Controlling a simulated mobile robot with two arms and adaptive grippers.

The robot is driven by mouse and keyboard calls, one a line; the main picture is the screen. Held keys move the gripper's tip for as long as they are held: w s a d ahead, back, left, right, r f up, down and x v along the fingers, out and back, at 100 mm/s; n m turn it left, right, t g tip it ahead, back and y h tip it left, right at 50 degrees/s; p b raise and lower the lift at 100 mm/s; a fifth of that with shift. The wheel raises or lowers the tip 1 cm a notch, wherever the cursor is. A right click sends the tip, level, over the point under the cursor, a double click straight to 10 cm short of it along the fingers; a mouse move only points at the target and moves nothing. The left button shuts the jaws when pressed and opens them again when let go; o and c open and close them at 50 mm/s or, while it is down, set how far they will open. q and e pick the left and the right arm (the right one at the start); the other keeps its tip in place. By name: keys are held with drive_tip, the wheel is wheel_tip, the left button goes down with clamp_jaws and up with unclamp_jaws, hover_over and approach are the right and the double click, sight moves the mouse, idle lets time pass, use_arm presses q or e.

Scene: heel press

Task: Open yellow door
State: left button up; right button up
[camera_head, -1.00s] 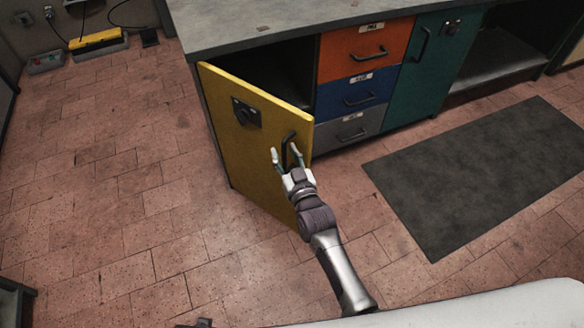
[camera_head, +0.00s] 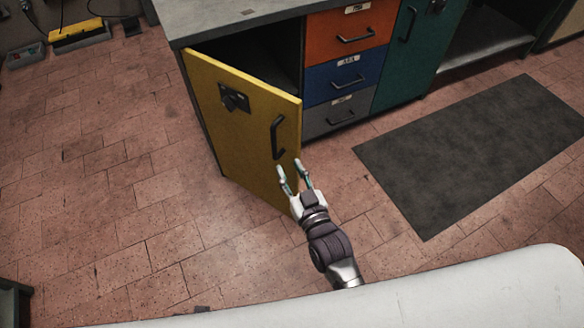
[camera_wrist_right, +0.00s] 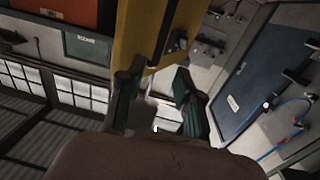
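The yellow door (camera_head: 235,145) stands part-way open, swung out from the left end of the cabinet, with a dark gap behind its top edge. It carries a dark bar handle (camera_head: 278,137) near its free edge and a black latch (camera_head: 234,97). My right gripper (camera_head: 293,172) is open and empty, just below the handle and apart from it, by the door's free edge. In the right wrist view the two fingers (camera_wrist_right: 158,100) are spread, with the yellow door (camera_wrist_right: 140,35) beyond them. My left gripper is not in view.
To the right of the door are an orange drawer (camera_head: 347,35), a blue drawer (camera_head: 345,77), a grey drawer (camera_head: 338,112) and a green door (camera_head: 403,55). A dark mat (camera_head: 470,150) lies on the tiled floor. The floor left of the door is clear.

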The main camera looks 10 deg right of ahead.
drive_tip(key=shift+w+d, duration=0.1)
drive_tip(key=shift+w, duration=0.05)
drive_tip(key=shift+c, duration=1.3)
drive_tip(key=shift+w+d+r+m+y, duration=0.2)
drive_tip(key=shift+d+m+y, duration=0.1)
drive_tip(key=shift+m+y, duration=0.3)
clamp_jaws()
drive_tip(key=w+d+r+m+g+y, duration=0.1)
drive_tip(key=w+d+m+y, duration=0.3)
drive_tip(key=d+m, duration=0.95)
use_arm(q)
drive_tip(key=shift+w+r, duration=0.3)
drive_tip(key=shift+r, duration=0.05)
use_arm(e)
drive_tip(key=w+a+h, duration=0.1)
drive_tip(key=w+a, duration=0.6)
drive_tip(key=shift+w+a+r+m, duration=0.15)
drive_tip(key=shift+m, duration=0.2)
